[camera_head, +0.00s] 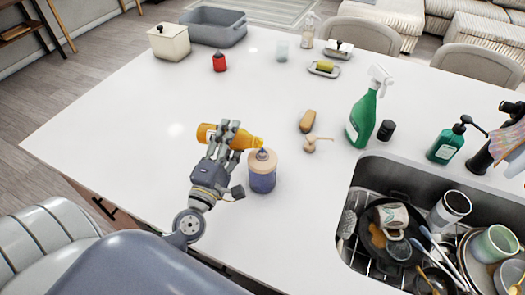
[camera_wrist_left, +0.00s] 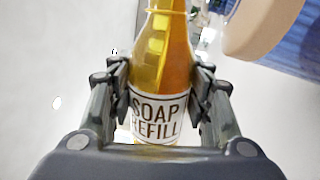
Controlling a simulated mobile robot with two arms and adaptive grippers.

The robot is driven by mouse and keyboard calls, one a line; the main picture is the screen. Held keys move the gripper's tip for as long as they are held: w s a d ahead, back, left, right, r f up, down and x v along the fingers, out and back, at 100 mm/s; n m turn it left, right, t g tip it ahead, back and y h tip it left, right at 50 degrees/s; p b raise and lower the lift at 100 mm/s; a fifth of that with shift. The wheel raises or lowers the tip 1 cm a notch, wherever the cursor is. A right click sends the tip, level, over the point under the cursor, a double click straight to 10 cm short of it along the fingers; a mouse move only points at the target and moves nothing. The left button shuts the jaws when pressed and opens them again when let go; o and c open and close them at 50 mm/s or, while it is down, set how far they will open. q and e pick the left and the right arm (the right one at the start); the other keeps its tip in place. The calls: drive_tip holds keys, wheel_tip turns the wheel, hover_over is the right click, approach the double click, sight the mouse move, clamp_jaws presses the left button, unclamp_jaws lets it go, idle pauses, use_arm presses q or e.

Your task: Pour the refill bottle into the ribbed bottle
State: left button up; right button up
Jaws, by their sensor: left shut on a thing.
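The refill bottle (camera_head: 207,132) is amber-orange with a yellow neck end. My left gripper (camera_head: 228,135) is shut around it and holds it lying nearly on its side, its neck to the right. In the left wrist view the bottle (camera_wrist_left: 163,105) sits between both fingers, its label reading SOAP REFILL. The ribbed bottle (camera_head: 262,181), blue-purple with a beige top, stands upright on the counter just right of the gripper. The refill's neck is at or just above its top; I cannot tell if they touch. The ribbed bottle (camera_wrist_left: 300,40) also shows at the wrist view's upper right. My right gripper is out of view.
A wooden brush (camera_head: 307,121), a green spray bottle (camera_head: 362,119) and a black jar (camera_head: 386,130) stand to the right. The sink (camera_head: 345,200) holds dishes. A red jar (camera_head: 219,62) and bins are at the back. The counter's left side is clear.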

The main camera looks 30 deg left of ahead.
use_arm(q)
drive_tip(key=shift+f+n+b, duration=0.85)
drive_tip(key=shift+n+b, duration=0.05)
drive_tip(key=shift+b, duration=0.1)
wheel_tip(320, 180, up, 2)
drive_tip(key=shift+d+r+n+y+p, duration=0.1)
drive_tip(key=shift+n+y+p, duration=0.3)
drive_tip(key=shift+n+p, duration=0.55)
drive_tip(key=shift+r+p, duration=0.1)
drive_tip(key=shift+p, duration=0.3)
drive_tip(key=shift+d+n, duration=0.1)
drive_tip(key=shift+n, duration=0.35)
